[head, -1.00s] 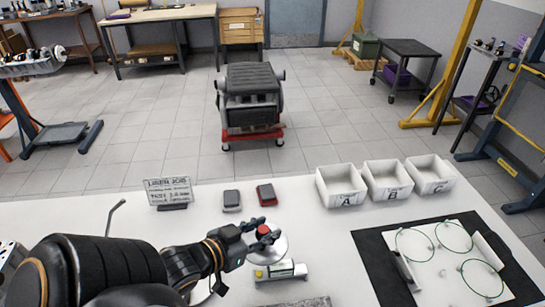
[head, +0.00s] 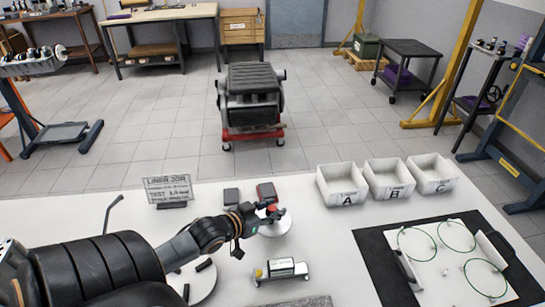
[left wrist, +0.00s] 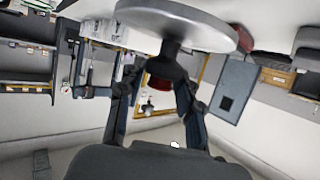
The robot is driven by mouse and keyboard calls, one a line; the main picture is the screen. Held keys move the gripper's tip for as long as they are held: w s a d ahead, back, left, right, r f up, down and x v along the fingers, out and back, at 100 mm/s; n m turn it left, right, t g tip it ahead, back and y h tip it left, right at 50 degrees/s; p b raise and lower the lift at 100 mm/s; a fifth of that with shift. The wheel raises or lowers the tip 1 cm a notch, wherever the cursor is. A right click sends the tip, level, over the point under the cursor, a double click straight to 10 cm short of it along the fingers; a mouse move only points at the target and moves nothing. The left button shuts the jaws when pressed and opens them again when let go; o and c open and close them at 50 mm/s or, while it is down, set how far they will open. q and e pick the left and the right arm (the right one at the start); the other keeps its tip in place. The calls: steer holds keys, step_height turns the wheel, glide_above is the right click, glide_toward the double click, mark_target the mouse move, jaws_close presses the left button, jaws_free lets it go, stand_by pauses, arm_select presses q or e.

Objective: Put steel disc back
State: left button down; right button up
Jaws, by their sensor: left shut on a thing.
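The steel disc (head: 283,226) is a pale round plate near the middle of the bench in the head view, partly covered by my left gripper (head: 268,212). In the left wrist view the steel disc (left wrist: 190,22) fills the top, with a dark stem and red knob below it. My left gripper (left wrist: 165,80) has its fingers on both sides of this knob and is shut on it. The head view does not clearly show how high the disc is above the bench. My right gripper is not in view.
A round pale plate (head: 203,287) with dark pieces lies beside my left arm. A small device (head: 282,272) is in front of the disc, and a red block (head: 266,192) and dark block (head: 231,196) behind it. Bins (head: 341,184) and a black mat (head: 372,262) are to the right.

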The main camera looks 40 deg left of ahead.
arm_select(q)
steer(key=shift+w+a+f, duration=0.1)
steer(key=shift+w+f, duration=0.05)
steer(key=shift+w, duration=0.1)
steer(key=shift+w+f, duration=0.1)
steer(key=shift+f, duration=1.65)
steer(key=c, duration=0.9)
jaws_free()
steer(key=shift+f, duration=0.15)
steer(key=v, duration=1.2)
